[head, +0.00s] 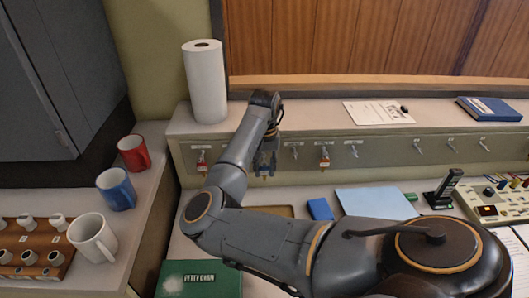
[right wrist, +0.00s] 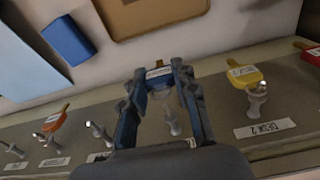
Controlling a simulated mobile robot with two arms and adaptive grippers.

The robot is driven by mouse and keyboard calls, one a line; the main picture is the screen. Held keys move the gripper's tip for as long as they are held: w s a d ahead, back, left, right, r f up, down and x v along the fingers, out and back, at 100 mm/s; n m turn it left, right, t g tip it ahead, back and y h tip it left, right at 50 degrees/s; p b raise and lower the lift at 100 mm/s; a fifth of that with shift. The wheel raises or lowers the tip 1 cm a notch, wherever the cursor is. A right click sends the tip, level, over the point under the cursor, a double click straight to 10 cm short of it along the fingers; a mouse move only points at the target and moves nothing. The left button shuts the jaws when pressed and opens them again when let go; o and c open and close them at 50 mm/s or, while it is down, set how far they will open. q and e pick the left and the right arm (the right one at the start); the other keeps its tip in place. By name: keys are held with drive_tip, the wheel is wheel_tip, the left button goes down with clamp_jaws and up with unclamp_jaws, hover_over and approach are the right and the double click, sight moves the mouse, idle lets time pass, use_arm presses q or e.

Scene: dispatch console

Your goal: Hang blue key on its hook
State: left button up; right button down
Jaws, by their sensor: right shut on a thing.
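My right gripper (head: 265,160) is at the hook rail (head: 437,150) along the back of the desk. In the right wrist view its two fingers (right wrist: 160,85) are shut on the blue key (right wrist: 158,72), whose white label and brass tip show at the fingertips. A metal hook (right wrist: 172,122) on the rail shows between the fingers, close to the key. I cannot tell whether the key touches it. The label under this hook is hidden by the gripper. My left gripper is not in view.
Several hooks on the right are bare (head: 418,146). A paper roll (head: 205,82) stands on the ledge above. A blue box (head: 320,208) lies on the desk below.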

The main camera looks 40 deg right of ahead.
sight(264, 157)
drive_tip(key=shift+w+d+p, duration=0.75)
drive_tip(key=shift+w, duration=0.15)
idle(0.9)
drive_tip(key=shift+w+d+p, duration=0.2)
drive_tip(key=shift+w+p, duration=0.05)
drive_tip(key=shift+p, duration=0.2)
drive_tip(key=shift+f+p, duration=0.2)
drive_tip(key=shift+p, duration=0.3)
idle(0.7)
drive_tip(key=c, duration=1)
unclamp_jaws()
drive_tip(key=shift+o, duration=0.2)
wheel_tip(264, 157, up, 6)
drive_tip(key=p, duration=0.7)
drive_tip(key=shift+s, duration=0.1)
